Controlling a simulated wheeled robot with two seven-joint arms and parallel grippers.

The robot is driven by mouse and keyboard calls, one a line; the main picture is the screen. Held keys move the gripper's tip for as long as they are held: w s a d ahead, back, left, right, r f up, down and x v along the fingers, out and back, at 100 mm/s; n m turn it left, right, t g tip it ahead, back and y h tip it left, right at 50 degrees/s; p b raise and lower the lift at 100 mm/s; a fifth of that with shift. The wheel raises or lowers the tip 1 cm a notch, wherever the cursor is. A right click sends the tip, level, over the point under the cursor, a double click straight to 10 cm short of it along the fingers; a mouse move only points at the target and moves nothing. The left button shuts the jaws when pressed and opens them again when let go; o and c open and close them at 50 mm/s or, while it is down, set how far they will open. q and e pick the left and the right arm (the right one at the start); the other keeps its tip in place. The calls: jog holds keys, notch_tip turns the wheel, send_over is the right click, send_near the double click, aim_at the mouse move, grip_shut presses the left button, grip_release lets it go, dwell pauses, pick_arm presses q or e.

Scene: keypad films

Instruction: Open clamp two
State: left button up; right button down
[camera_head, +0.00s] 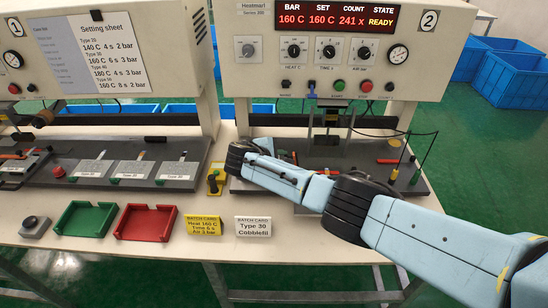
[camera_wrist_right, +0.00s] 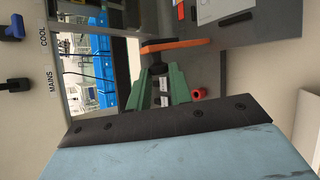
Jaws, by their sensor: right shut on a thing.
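My right arm reaches in from the right in the head view, across the front of station two. Its gripper is hidden behind the arm there. In the right wrist view my right gripper (camera_wrist_right: 160,72) shows as two green fingers. The rest of the clamp is hidden. Station two (camera_head: 362,50), marked 2, has a display reading READY. My left gripper is not in view.
A red tray (camera_head: 146,224), green tray (camera_head: 86,220), yellow card (camera_head: 204,226) and white card (camera_head: 259,227) sit along the front edge. A yellow fixture with a black knob (camera_head: 214,184) stands left of my right wrist. A red knob (camera_wrist_right: 199,93) is near the fingers.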

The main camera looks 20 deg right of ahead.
jog(key=c, duration=1.3)
grip_release()
jog(key=p+v, duration=0.1)
jog(key=v, duration=1.2)
jog(key=shift+s+r, duration=0.1)
jog(key=shift+r, duration=0.05)
